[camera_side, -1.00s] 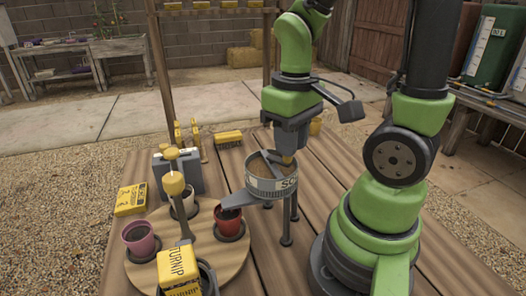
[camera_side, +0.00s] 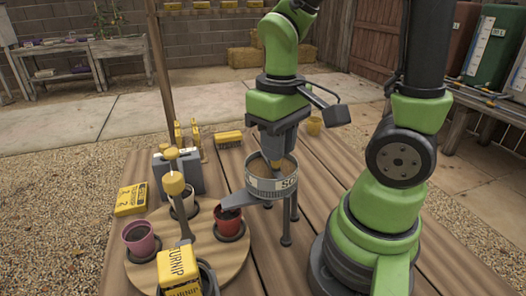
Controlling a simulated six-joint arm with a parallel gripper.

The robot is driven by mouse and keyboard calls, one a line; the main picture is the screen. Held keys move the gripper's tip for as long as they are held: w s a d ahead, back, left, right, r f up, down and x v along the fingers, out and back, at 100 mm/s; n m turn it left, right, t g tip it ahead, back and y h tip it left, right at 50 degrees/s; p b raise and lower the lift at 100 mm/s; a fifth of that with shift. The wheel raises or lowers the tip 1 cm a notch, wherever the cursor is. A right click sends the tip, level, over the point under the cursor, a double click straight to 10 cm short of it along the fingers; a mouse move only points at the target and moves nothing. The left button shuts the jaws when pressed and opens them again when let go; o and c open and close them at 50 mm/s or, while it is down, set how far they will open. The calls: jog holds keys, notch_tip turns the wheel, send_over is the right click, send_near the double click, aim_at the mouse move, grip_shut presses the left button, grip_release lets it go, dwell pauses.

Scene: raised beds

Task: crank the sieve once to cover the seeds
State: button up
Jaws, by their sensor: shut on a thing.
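The sieve (camera_side: 262,187) is a round grey drum on legs, with lettering on its side and brown soil inside. Its chute (camera_side: 238,199) reaches left over the red pot (camera_side: 228,221), which holds dark soil. My gripper (camera_side: 277,160) points down at the sieve's top and is shut on the crank, at the drum's back right rim. The crank handle is mostly hidden between the fingers. I cannot see any seeds in the pot.
A round wooden board (camera_side: 232,262) carries the red pot, a pink pot (camera_side: 139,239) and a white pot. A yellow turnip packet (camera_side: 178,267) stands in front.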

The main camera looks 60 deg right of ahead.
jog(key=shift+w+a, duration=0.1)
jog(key=shift+w, duration=0.05)
jog(key=shift+w+a, duration=0.25)
jog(key=shift+w, duration=0.95)
jog(key=o, duration=0.7)
jog(key=shift+c, duration=0.2)
